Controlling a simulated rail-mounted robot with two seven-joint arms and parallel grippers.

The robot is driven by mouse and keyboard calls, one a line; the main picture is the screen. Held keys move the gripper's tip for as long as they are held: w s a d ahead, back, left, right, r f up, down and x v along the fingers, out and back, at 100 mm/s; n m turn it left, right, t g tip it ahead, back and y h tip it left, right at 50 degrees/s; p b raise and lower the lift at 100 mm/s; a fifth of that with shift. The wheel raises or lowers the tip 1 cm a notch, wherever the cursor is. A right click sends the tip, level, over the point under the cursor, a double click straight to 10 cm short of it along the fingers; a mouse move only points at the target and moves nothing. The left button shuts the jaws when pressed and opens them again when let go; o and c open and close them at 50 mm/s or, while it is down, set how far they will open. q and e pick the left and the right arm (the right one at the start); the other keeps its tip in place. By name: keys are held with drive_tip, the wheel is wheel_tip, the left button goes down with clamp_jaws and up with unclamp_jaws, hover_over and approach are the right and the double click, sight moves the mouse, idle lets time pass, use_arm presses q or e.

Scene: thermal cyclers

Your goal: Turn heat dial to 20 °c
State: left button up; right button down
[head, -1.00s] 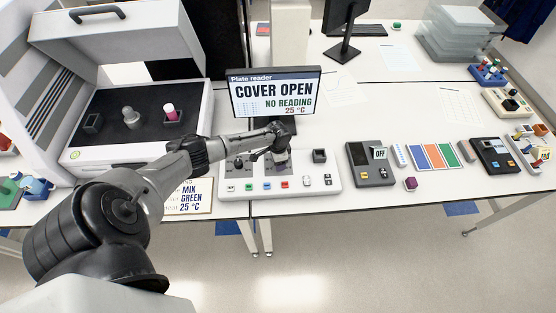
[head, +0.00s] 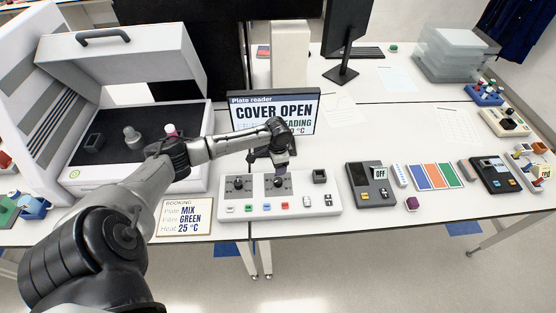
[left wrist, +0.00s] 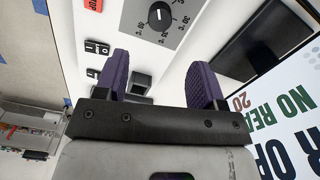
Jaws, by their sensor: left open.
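The white control panel (head: 325,203) carries two black dials on grey plates. The right dial (head: 279,184) sits just below my left gripper (head: 280,165). In the left wrist view a black dial (left wrist: 160,16) with a white pointer mark and numbers around it lies beyond the fingertips. My left gripper (left wrist: 160,75) is open and empty, its purple fingers apart and clear of the dial. The plate reader screen (head: 274,112) reads COVER OPEN, its lower lines partly hidden by my arm; in the left wrist view the screen (left wrist: 290,100) shows NO READING and a 20.
A booking card (head: 184,217) reads MIX, GREEN, 25 °C. The plate reader (head: 190,185) stands open at left. Buttons line the panel's front. A grey device (head: 370,186) marked OFF and a coloured card (head: 436,176) lie to the right.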

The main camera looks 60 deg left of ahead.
use_arm(q)
drive_tip(key=shift+r, duration=1.1)
